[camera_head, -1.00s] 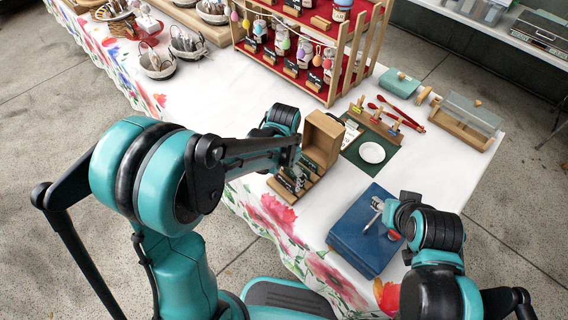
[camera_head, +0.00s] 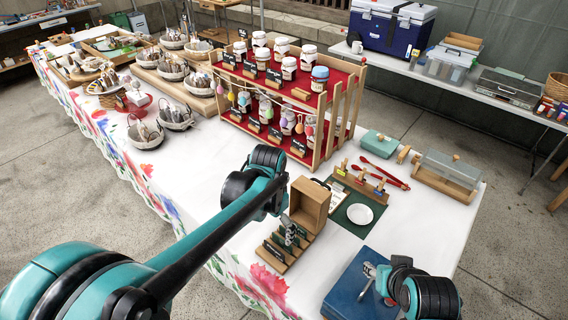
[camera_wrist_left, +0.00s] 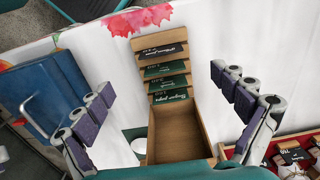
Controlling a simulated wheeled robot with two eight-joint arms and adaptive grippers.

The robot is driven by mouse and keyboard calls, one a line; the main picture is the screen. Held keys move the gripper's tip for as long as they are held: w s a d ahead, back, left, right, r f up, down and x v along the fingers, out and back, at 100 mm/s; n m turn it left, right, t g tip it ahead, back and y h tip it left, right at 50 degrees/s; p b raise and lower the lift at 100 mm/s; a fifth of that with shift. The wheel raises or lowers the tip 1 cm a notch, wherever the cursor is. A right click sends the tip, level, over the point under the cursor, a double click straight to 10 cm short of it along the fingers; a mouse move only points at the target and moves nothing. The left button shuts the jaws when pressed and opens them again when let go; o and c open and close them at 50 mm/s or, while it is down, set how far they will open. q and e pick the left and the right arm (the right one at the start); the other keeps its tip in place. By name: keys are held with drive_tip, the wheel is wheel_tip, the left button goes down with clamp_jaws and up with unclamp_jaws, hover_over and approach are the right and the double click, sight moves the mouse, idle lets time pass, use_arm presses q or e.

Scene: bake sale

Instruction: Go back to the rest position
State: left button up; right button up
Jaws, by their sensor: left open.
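My left gripper (camera_head: 290,232) is at the wooden card stand near the table's front edge. In the left wrist view, the left gripper (camera_wrist_left: 161,81) is open, with its padded fingers wide apart and nothing between the pads. The open wooden box (camera_head: 310,204) of the stand lies beyond and between the fingers; it also shows in the left wrist view (camera_wrist_left: 178,130). Dark label cards (camera_wrist_left: 165,70) sit on its steps. My right gripper (camera_head: 370,278) is over the blue cash box (camera_head: 350,298), partly hidden by its own wrist. I cannot tell whether it is open or shut.
A green mat (camera_head: 341,216) with a white plate (camera_head: 360,214) lies right of the stand. White cloth left of the stand is clear.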

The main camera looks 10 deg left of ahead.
use_arm(q)
drive_tip(key=s+a+r+n+t, duration=0.4)
drive_tip(key=s+a+n+t, duration=0.2)
drive_tip(key=s, duration=0.5)
drive_tip(key=shift+s+a+n+t, duration=0.15)
drive_tip(key=shift+a+n+t, duration=0.35)
drive_tip(key=shift+a, duration=0.5)
